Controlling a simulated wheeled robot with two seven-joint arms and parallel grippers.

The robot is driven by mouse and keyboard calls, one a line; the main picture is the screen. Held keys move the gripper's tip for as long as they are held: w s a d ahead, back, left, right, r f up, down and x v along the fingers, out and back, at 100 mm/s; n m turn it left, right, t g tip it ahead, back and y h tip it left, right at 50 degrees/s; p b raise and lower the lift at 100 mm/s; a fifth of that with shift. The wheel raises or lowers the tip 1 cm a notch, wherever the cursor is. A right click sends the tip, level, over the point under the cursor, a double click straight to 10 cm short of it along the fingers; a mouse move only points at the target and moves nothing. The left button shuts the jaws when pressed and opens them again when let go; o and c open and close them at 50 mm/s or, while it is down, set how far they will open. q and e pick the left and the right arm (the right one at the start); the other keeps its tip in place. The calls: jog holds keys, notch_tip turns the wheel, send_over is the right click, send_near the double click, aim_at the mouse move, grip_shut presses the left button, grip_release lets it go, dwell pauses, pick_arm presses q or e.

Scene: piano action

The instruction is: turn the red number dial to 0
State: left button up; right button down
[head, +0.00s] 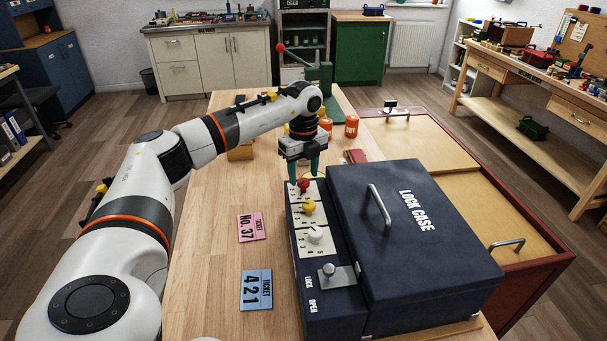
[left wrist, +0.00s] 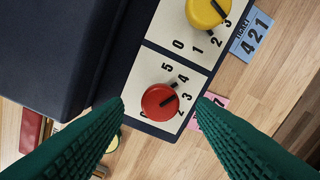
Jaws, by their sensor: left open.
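The red number dial (head: 303,184) is the farthest of three dials on the left strip of the dark blue lock case (head: 430,235). In the left wrist view the red dial (left wrist: 158,104) shows a dark pointer mark directed up and right, at about the 4. The numbers 2 to 5 are readable around it; those on its lower left are partly hidden. My left gripper (head: 305,177) has green fingers and is open above the dial. In the left wrist view its fingertips (left wrist: 160,103) appear on either side of the dial; contact cannot be told. My right gripper is not in view.
A yellow dial (head: 308,207), a white dial (head: 315,236) and a LOCK/OPEN lever (head: 329,271) sit nearer on the strip. A pink ticket (head: 251,227) and a blue ticket (head: 256,290) lie left of the case. Orange canisters (head: 351,126) stand behind.

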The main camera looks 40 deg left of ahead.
pick_arm(q)
jog(key=shift+f, duration=0.95)
jog(key=c, duration=1)
jog(key=shift+o, duration=0.2)
